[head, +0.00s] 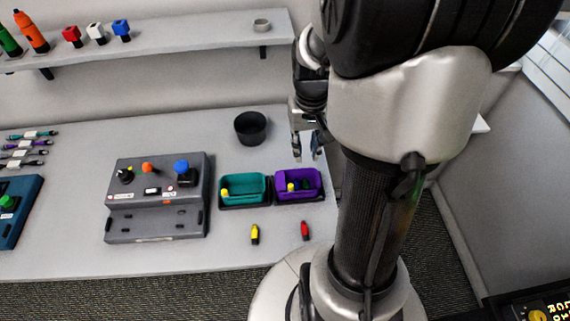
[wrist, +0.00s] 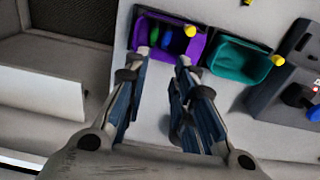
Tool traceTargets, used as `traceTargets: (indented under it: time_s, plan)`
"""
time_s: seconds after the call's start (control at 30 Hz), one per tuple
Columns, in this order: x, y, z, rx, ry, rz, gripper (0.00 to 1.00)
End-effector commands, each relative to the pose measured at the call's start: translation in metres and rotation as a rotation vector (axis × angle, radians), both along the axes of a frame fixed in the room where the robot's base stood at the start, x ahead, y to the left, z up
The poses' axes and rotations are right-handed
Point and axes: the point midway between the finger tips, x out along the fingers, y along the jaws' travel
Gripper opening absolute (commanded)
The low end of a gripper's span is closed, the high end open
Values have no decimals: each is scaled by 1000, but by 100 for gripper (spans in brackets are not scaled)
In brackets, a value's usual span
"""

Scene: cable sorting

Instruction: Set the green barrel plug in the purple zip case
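The purple zip case (head: 300,196) sits on the table, right of the teal case; it also shows at the top of the wrist view (wrist: 182,50). In it lie a green plug (wrist: 153,36), seen as a small dark green shape in the head view (head: 306,184), and a blue piece (wrist: 166,38). A yellow piece (wrist: 190,30) shows at the case's side. My gripper (head: 306,154) is above and behind the purple case, clear of it. In the wrist view its fingers (wrist: 157,68) are spread with nothing between them.
The teal case (head: 243,203) stands beside the purple one. A yellow plug (head: 255,234) and a red plug (head: 305,230) lie in front. A black cup (head: 250,127) is behind, and a grey control box (head: 158,197) is to the left. A shelf (head: 190,42) runs above.

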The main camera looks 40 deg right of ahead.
Motion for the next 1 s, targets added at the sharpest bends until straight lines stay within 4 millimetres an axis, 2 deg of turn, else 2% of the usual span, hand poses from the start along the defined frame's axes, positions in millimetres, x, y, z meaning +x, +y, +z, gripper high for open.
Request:
traceTargets:
  time_s: [0.13,0.3,0.5,0.6,0.8,1.0]
  plan:
    - [1,41,42,-36,-65,94,24]
    - [-13,94,85,-70,-149,215,24]
    - [-45,149,119,-95,-252,355,24]
    - [-63,169,129,-99,-299,417,24]
    - [-88,191,137,-100,-363,494,24]
    - [-95,196,138,-100,-377,513,24]
